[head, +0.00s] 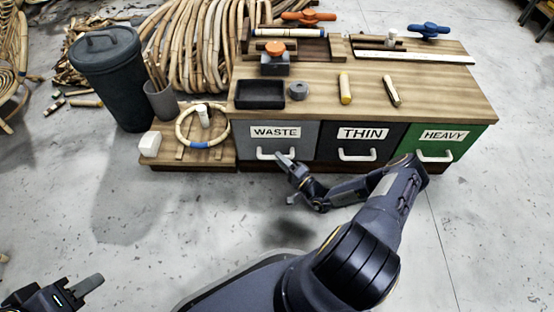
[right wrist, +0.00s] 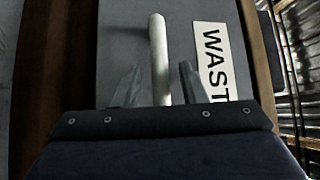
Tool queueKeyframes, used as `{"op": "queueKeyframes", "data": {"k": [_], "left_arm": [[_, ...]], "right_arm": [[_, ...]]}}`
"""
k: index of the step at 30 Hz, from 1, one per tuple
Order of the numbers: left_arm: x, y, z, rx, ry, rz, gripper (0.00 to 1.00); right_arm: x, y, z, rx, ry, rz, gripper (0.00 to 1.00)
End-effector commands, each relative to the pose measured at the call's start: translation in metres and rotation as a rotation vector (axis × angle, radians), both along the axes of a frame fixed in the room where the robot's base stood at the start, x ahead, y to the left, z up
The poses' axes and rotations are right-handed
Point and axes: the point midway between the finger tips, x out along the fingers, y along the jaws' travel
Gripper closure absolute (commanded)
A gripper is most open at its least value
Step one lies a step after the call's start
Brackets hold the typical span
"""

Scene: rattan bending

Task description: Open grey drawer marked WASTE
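The grey drawer marked WASTE (head: 301,137) is the left one in the front of the wooden bench, and it looks closed. Its white bar handle (head: 265,154) is below the label. My right gripper (head: 285,172) is in front of this drawer, near the right end of the handle. In the right wrist view, the handle (right wrist: 159,50) stands between the two open fingers of my right gripper (right wrist: 160,85), with space visible on both sides. My left gripper (head: 78,291) is at the bottom left, away from the bench; its finger opening is unclear.
The black THIN drawer (head: 333,148) and green HEAVY drawer (head: 460,142) are to the right. A low wooden platform (head: 215,156) with a rattan ring (head: 181,127) is to the left, beside a dark bin (head: 112,80). The floor in front is clear.

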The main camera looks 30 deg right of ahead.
Motion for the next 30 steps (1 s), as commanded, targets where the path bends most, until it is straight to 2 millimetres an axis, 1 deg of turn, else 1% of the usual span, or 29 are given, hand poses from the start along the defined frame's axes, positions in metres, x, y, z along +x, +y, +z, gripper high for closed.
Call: {"op": "queueKeyframes", "data": {"k": [1, 6, 14, 15, 21, 23, 24, 30], "left_arm": [[0.000, 0.000, -0.006, 0.000, 0.000, 0.000, 0.64], [0.000, 0.000, -0.010, 0.000, 0.000, 0.000, 0.64], [0.000, 0.000, -0.009, 0.000, 0.000, 0.000, 0.64], [0.000, 0.000, -0.009, 0.000, 0.000, 0.000, 0.64], [0.000, 0.000, -0.009, 0.000, 0.000, 0.000, 0.64], [0.000, 0.000, -0.009, 0.000, 0.000, 0.000, 0.64], [0.000, 0.000, -0.009, 0.000, 0.000, 0.000, 0.64], [0.000, 0.000, -0.009, 0.000, 0.000, 0.000, 0.64]], "right_arm": [[0.007, 0.002, -0.002, -0.001, 0.000, 0.001, 0.62], [0.020, 0.005, 0.002, 0.000, 0.001, 0.001, 0.62], [0.022, 0.005, 0.003, 0.001, 0.001, 0.001, 0.62], [0.022, 0.005, 0.003, 0.001, 0.001, 0.001, 0.64], [0.022, 0.006, 0.003, 0.001, 0.001, 0.001, 0.90], [0.022, 0.006, 0.003, 0.001, 0.001, 0.001, 0.98], [0.022, 0.006, 0.003, 0.001, 0.001, 0.001, 1.00], [0.021, 0.006, 0.003, 0.001, 0.001, 0.001, 1.00]]}}
